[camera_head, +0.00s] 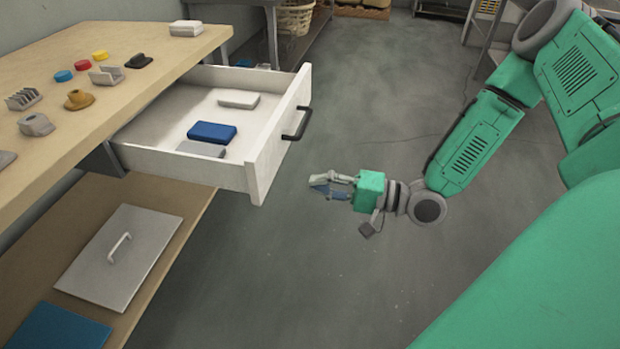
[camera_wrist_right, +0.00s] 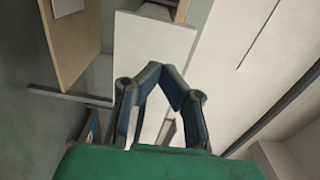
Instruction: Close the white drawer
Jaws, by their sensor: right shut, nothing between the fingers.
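The white drawer (camera_head: 255,172) stands pulled out from under the wooden tabletop, with a black handle (camera_head: 297,124) on its front. Inside lie a blue block (camera_head: 212,132), a white block (camera_head: 238,99) and a grey block (camera_head: 201,149). My right gripper (camera_head: 318,184) is to the right of the drawer front and nearer the camera than the handle, apart from both, with only floor visible around it. In the wrist view its fingers (camera_wrist_right: 162,68) meet at the tips with nothing between them. A pale flat panel, probably the drawer front, shows beyond them. My left gripper is not in view.
The tabletop (camera_head: 110,40) carries several small coloured and grey parts. The lower shelf (camera_head: 185,215) holds a grey lid with a handle (camera_head: 125,255) and a blue panel (camera_head: 58,330). A basket (camera_head: 295,18) stands at the back. The floor right of the drawer is clear.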

